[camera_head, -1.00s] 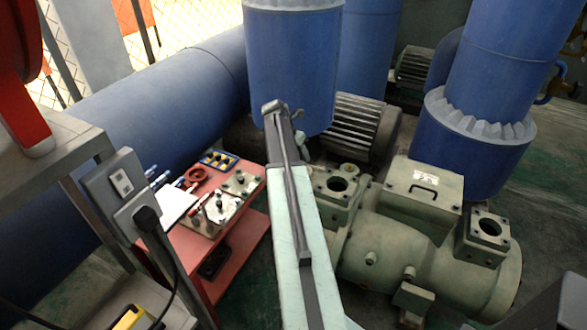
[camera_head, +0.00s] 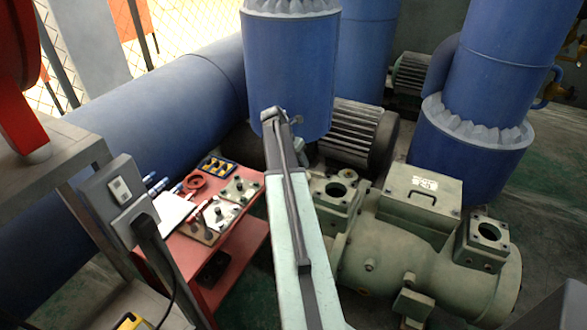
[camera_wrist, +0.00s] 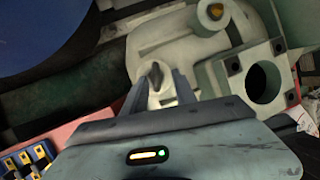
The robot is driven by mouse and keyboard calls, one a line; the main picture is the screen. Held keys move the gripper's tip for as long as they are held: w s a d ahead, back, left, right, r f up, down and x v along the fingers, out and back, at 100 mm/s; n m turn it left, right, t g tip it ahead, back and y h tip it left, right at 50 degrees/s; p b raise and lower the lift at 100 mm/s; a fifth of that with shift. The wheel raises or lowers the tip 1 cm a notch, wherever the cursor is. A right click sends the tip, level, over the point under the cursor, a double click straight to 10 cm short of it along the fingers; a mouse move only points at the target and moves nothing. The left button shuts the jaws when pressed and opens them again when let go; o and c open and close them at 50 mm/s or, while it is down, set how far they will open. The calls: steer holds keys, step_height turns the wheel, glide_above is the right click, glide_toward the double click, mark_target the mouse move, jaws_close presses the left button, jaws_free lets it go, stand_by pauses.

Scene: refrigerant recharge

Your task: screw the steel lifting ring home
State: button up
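In the wrist view a small grey metal piece (camera_wrist: 155,80), which looks like the steel lifting ring seen nearly edge-on, stands on the pale green machine casing. My gripper (camera_wrist: 159,78) has one finger on each side of it. The fingers look apart, with a narrow gap beside the piece; I cannot tell whether either finger touches it. How deep its thread sits is hidden. In the head view my arm crosses the middle of the picture and hides the gripper and the ring. The green compressor (camera_head: 392,250) lies to the right of the arm.
In the wrist view a brass-coloured fitting (camera_wrist: 215,11) and a flange with a round port (camera_wrist: 264,82) are close by. A red cart (camera_head: 238,245) with tools and a blue-yellow tray (camera_head: 217,166) stands left of my arm. A blue vessel (camera_head: 288,75) rises behind.

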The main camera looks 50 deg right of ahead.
steer(key=p+v, duration=0.7)
steer(key=shift+a+r, duration=0.2)
steer(key=shift+r, duration=0.15)
steer(key=shift+w, duration=0.1)
